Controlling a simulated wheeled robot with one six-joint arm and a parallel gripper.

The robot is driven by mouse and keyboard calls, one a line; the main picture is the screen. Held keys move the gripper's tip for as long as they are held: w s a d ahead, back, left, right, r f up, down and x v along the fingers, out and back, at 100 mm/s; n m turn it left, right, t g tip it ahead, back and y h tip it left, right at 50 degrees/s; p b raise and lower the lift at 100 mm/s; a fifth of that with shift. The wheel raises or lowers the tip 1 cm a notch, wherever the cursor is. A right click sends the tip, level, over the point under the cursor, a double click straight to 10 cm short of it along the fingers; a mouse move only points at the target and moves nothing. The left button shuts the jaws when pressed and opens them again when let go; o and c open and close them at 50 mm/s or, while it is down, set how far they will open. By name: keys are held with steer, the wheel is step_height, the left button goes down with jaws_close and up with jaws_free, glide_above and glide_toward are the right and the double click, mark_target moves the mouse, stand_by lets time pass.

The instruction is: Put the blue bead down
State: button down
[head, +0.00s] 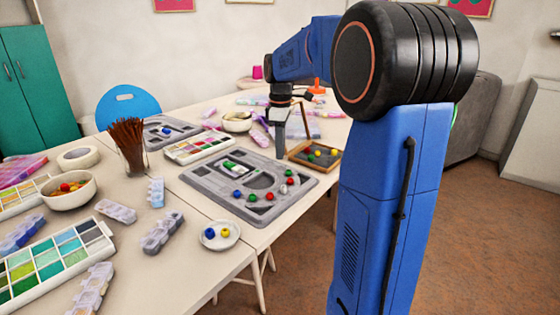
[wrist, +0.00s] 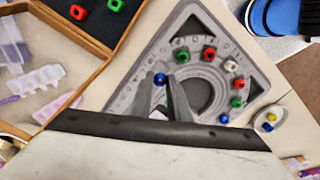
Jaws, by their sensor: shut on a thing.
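My gripper (wrist: 164,84) points down over the grey bead board (wrist: 135,92), near its edge beside the wooden tray. Its fingers are shut on a blue bead (wrist: 160,79), which shows at the fingertips in the wrist view. Whether the bead touches the board cannot be told. In the head view my gripper (head: 280,153) is at the far right end of the board (head: 205,186), and the held bead cannot be made out.
A wooden tray (head: 298,158) with several beads stands right beside my gripper. A white saucer (head: 219,245) with blue and yellow beads stands at the board's near side. A paint palette (head: 197,148) and a brush pot (head: 134,160) are to the left.

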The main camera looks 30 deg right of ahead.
mark_target(281, 169)
steer(key=shift+f, duration=2)
steer(key=shift+f, duration=0.2)
